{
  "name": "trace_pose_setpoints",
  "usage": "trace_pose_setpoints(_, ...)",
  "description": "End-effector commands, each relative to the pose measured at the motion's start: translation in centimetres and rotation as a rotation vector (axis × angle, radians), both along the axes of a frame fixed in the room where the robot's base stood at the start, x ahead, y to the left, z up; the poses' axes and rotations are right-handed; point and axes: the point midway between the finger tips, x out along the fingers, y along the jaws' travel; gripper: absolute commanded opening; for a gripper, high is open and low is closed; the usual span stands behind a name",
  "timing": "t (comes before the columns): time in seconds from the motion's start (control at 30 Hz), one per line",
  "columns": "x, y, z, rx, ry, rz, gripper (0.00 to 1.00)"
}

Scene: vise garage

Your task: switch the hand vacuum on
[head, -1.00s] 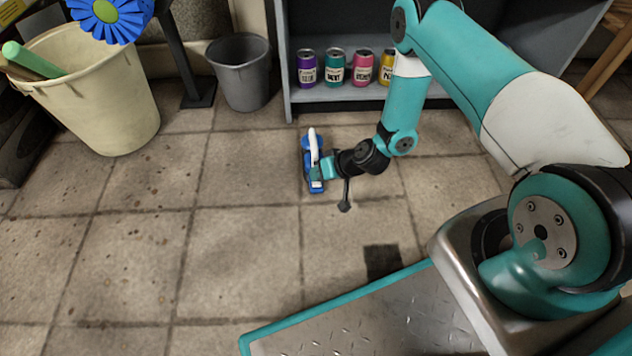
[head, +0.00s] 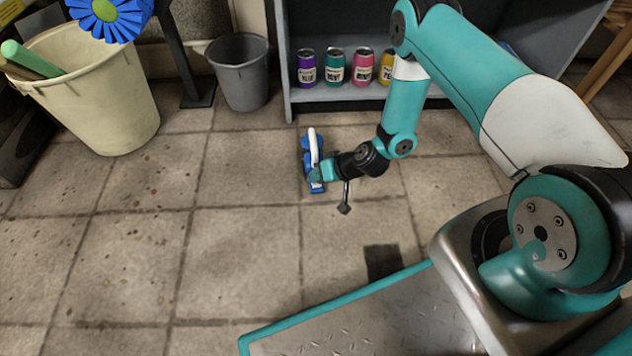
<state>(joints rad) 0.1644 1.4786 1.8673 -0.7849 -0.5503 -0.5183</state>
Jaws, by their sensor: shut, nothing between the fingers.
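The hand vacuum (head: 306,143) is a small blue body with a white handle. It stands on the tiled floor in front of the shelf, in the middle of the head view. My gripper (head: 319,174) is at the near part of the vacuum, close against it from the right, and covers some of it. The fingertips are too small and overlapped to make out in detail, and I see nothing held between them. The vacuum's switch cannot be made out, and I cannot tell whether the gripper touches it.
A grey shelf (head: 293,112) with several paint cans stands behind the vacuum. A grey bin (head: 240,75) and a cream bucket (head: 95,105) stand to the left. The tiled floor (head: 150,250) is clear to the left and in front of the vacuum.

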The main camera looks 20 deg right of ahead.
Motion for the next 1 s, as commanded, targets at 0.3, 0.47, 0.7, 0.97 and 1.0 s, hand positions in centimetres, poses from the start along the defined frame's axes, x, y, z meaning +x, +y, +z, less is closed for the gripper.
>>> trace_pose_setpoints(0.3,0.0,0.0,0.8,0.000,0.000,0.000,0.00)
trace_pose_setpoints(0.47,0.0,0.0,1.8,0.000,0.000,0.000,0.00)
trace_pose_setpoints(0.7,0.0,0.0,1.9,0.000,0.000,0.000,0.00)
trace_pose_setpoints(0.97,0.0,0.0,2.6,0.000,0.000,0.000,0.00)
trace_pose_setpoints(1.0,0.0,0.0,3.0,0.000,0.000,0.000,0.00)
